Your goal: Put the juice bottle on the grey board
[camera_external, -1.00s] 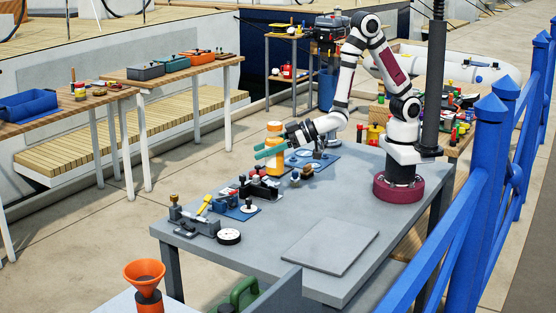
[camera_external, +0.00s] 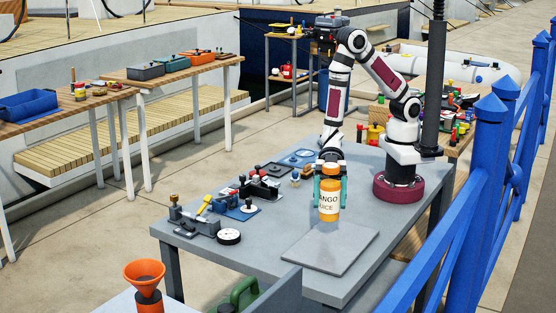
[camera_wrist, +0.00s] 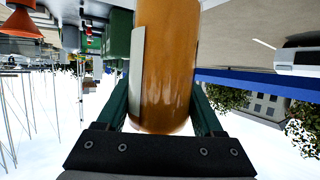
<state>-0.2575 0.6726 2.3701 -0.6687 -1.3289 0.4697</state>
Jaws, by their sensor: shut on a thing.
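The juice bottle (camera_external: 328,203) is orange with an orange cap and a pale label reading "MANGO JUICE". My gripper (camera_external: 329,190) is shut on it, with a green finger on each side. The bottle looks upright and is just behind the grey board's far edge in the external view; whether its base is clear of the table I cannot tell. In the wrist view the bottle (camera_wrist: 165,70) fills the middle between the fingers. The grey board (camera_external: 322,252) lies flat and bare on the table's near right part.
The grey table (camera_external: 255,245) has clear room around the board. A black-and-white gauge (camera_external: 229,237), a vise-like tool (camera_external: 190,219) and several small fittings stand to the left. A blue fence (camera_external: 470,215) runs along the right. An orange funnel (camera_external: 145,273) is at the front left.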

